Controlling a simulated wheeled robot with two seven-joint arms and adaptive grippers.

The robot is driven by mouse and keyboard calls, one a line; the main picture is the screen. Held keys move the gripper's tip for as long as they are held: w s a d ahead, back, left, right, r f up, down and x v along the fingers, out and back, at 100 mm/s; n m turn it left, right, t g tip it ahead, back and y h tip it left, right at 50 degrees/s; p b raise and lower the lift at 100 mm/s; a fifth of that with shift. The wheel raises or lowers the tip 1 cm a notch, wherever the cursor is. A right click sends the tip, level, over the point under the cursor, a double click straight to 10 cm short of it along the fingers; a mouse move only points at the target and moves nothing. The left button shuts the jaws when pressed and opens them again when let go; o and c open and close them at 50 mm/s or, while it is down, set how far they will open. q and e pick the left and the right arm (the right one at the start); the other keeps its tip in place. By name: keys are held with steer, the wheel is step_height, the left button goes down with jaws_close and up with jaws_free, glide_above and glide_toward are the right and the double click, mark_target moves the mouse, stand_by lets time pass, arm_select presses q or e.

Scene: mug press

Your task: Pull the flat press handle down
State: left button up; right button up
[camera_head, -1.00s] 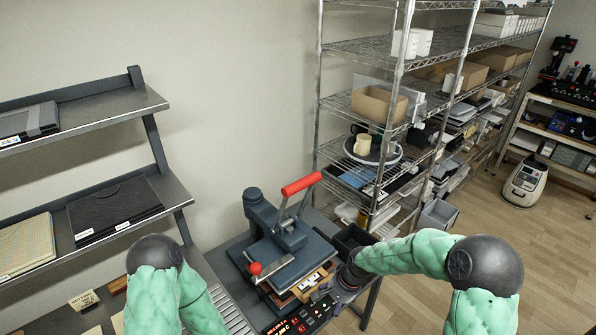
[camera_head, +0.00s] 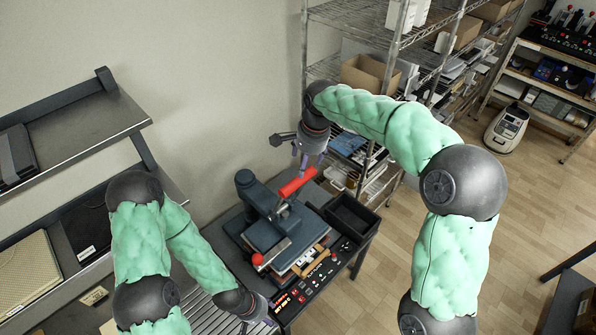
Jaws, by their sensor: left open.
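The flat press (camera_head: 266,236) stands on a dark table, with a blue-grey body and a control panel (camera_head: 306,284) at its front. Its red handle (camera_head: 297,182) is raised at the top and slants up to the right. A red ball knob (camera_head: 258,259) sits at the press's left front. My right gripper (camera_head: 300,168) is just above the upper end of the red handle, pointing down; its jaw opening is unclear, as is whether it touches. My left gripper (camera_head: 260,325) is open and empty at the table's front left, beside the control panel.
A black bin (camera_head: 352,214) stands right of the press. A wire shelf rack (camera_head: 345,14) with boxes is behind on the right, close to my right arm. A dark shelf unit (camera_head: 75,135) is on the left. Bare wooden floor (camera_head: 520,220) lies at the right.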

mark_target(301, 181)
steer(key=f, duration=0.3)
steer(key=w+a+f+p, duration=0.1)
steer(key=f, duration=0.3)
steer(key=f+p, duration=0.1)
steer(key=f, duration=0.2)
steer(key=shift+w+a+f, duration=0.15)
steer(key=shift+a+f, duration=0.05)
steer(key=shift+f, duration=0.05)
jaws_close()
